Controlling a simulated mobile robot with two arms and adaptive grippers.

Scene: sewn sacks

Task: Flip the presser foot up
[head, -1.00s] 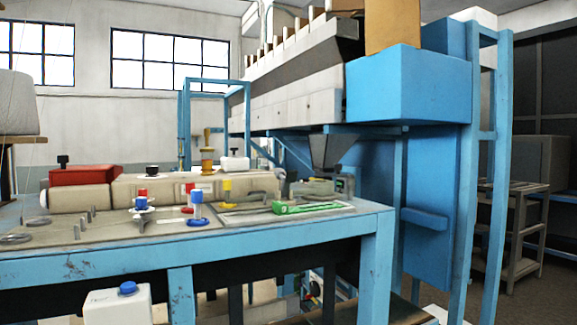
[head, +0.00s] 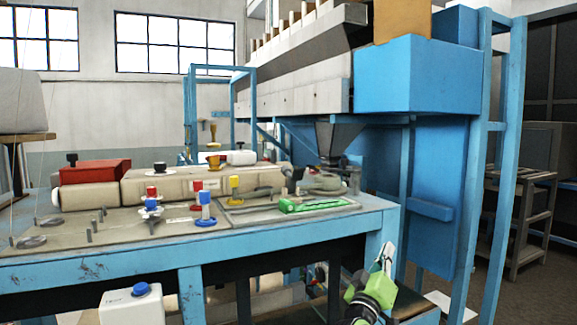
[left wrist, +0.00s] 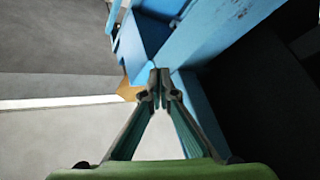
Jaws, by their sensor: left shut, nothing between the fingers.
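The sewing machine, a long beige body (head: 205,185) with a red cover (head: 95,171) at its left, lies on the blue-framed table (head: 95,268). The presser foot is too small to make out for certain; small parts crowd the machine's right end (head: 318,181). My left gripper (head: 387,256), green and black, is below and right of the table's front corner, apart from the machine. In the left wrist view its fingertips (left wrist: 159,78) meet with nothing between them. No part of the machine is recognisable there. My right gripper is not in view.
A green tool-like piece (head: 310,205) lies on the tabletop's right side. Blue and red knobs (head: 205,208) stand along its front. A white bottle with a blue cap (head: 133,304) stands in front. A tall blue hopper frame (head: 492,150) rises at the right.

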